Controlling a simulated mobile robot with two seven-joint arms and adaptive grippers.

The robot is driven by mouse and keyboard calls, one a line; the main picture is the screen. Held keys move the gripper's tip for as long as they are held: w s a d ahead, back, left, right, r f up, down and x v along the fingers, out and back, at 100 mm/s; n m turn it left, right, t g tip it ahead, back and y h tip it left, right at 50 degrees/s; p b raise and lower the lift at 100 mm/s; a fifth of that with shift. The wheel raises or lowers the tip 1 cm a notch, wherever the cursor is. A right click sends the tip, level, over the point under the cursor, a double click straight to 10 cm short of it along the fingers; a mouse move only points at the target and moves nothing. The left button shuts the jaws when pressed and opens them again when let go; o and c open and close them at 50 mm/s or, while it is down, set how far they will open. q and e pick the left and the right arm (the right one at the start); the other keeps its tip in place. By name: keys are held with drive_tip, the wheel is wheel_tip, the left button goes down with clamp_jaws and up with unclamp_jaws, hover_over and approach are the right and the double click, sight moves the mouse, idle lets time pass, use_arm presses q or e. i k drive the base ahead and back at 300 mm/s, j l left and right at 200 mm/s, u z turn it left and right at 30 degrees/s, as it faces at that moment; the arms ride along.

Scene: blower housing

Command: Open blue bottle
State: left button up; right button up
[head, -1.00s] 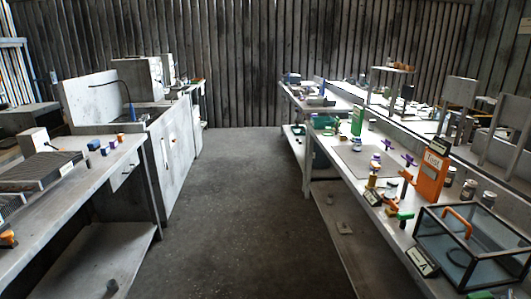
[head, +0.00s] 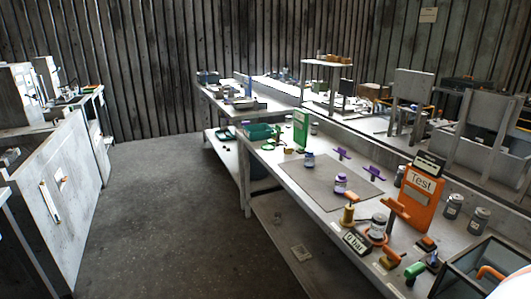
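A small bottle with a blue-grey body (head: 309,160) stands upright at the far edge of a grey mat (head: 318,182) on the right workbench. Its top looks closed, but it is too small to be sure. A purple-topped bottle (head: 341,184) stands nearer, on the same mat. Neither of my grippers shows in the head view.
An orange "Test" stand (head: 420,202), two grey jars (head: 453,206), a yellow part (head: 348,215) and a glass-sided box (head: 485,268) crowd the near bench. A green bin (head: 258,132) and green panel (head: 301,130) stand farther back. The floor (head: 165,215) left of the bench is clear.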

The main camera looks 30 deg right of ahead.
sight(310, 162)
drive_tip(key=i+z, duration=0.1)
drive_tip(key=i, duration=0.35)
drive_tip(key=i+j+z, duration=0.15)
drive_tip(key=i, duration=0.3)
drive_tip(key=i+j+z, duration=0.1)
drive_tip(key=i, duration=0.35)
drive_tip(key=i+j+z, duration=0.15)
drive_tip(key=i+z, duration=0.2)
drive_tip(key=z, duration=0.15)
drive_tip(key=i+j+z, duration=0.25)
drive_tip(key=z, duration=0.2)
drive_tip(key=i+j+z, duration=0.35)
drive_tip(key=z, duration=0.15)
drive_tip(key=i+j+z, duration=0.15)
drive_tip(key=j+z, duration=0.35)
